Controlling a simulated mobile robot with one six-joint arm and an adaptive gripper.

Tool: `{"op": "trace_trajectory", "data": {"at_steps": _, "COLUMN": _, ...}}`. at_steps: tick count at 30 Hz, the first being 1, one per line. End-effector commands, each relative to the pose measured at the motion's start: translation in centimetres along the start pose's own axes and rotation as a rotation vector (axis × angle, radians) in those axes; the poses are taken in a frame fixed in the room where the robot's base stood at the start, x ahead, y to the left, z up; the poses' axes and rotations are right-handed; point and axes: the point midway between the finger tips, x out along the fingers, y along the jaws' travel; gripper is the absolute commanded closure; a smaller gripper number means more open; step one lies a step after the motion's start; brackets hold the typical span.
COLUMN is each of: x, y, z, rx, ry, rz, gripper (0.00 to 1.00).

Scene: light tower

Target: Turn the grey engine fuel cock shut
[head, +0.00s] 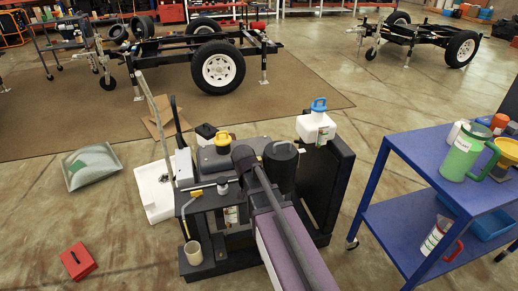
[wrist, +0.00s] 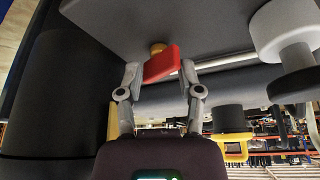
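In the wrist view a red lever (wrist: 162,64) sits on a small brass fitting (wrist: 157,47) below a dark grey body (wrist: 130,22). This is the only cock-like part I can make out; no grey lever shows. My gripper (wrist: 160,73) has its two fingers apart, one on each side of the red lever. The left fingertip is very near or touching the lever; a firm grip does not show. In the head view the dark machine (head: 325,190) stands on the floor, and my arm hides the gripper and the lever.
A grey rod runs behind the lever, and a pale round knob (wrist: 283,30) is at right. In the head view, a white jug with a blue cap (head: 316,125) and a black cylinder (head: 280,165) stand on the machine. A blue trolley (head: 425,150) is close at right.

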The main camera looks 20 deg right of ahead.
Motion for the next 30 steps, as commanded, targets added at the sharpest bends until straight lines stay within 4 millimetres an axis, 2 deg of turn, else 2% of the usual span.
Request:
{"op": "trace_trajectory", "data": {"at_steps": 20, "x": 0.0, "y": 0.2, "z": -0.1, "rx": -0.348, "ry": 0.000, "rz": -0.145, "gripper": 0.54}}
{"op": "trace_trajectory", "data": {"at_steps": 30, "x": -3.5, "y": 0.6, "z": -0.2, "rx": -0.357, "ry": 0.000, "rz": -0.148, "gripper": 0.54}}
